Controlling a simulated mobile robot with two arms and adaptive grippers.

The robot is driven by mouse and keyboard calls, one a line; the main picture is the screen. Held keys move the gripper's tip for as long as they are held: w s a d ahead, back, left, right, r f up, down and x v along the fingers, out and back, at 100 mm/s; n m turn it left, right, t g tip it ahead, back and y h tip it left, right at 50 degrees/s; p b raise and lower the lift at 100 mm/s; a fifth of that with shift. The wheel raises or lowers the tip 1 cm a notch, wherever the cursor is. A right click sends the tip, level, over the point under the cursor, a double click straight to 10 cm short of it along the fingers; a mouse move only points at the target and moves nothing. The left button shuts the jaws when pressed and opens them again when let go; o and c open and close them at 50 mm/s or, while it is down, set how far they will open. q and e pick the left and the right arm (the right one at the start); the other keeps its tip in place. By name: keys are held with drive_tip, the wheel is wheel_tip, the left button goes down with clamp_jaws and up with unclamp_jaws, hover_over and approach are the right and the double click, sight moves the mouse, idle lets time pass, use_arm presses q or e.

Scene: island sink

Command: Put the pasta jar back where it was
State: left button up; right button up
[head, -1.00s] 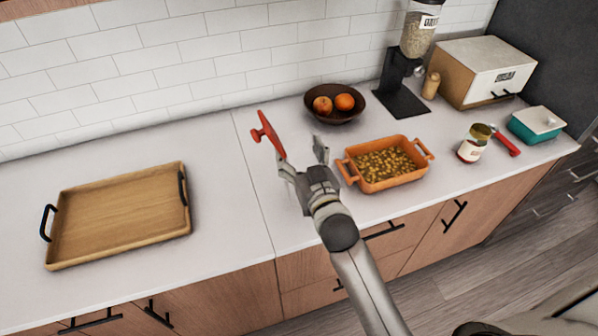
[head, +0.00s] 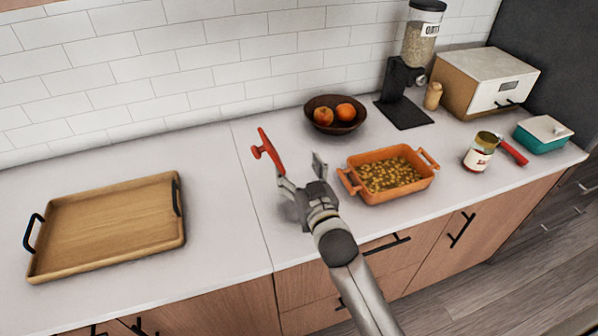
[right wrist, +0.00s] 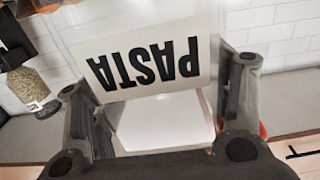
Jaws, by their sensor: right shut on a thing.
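The pasta jar (right wrist: 150,62) fills the middle of the right wrist view. It is clear, with a pale label reading PASTA, which appears upside down in that picture. My right gripper (right wrist: 160,105) is shut on it, with one finger on each side. In the head view my right gripper (head: 300,172) is over the counter, left of the orange baking dish, and the clear jar cannot be made out there. My left gripper is not in view.
A red object (head: 268,150) shows beside the gripper. A wooden tray (head: 110,212) lies left. The orange dish (head: 347,180), fruit bowl (head: 335,128), oats dispenser (head: 418,50), small jar (head: 477,158) and white-fronted box (head: 500,88) stand right. The counter (head: 215,160) between tray and gripper is clear.

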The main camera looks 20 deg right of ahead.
drive_tip(key=o, duration=1.9)
drive_tip(key=shift+f, duration=0.15)
drive_tip(key=shift+s, duration=0.1)
drive_tip(key=s+b, duration=0.1)
drive_tip(key=s, duration=0.5)
drive_tip(key=s+b, duration=0.2)
drive_tip(key=s, duration=0.4)
drive_tip(key=shift+d, duration=0.2)
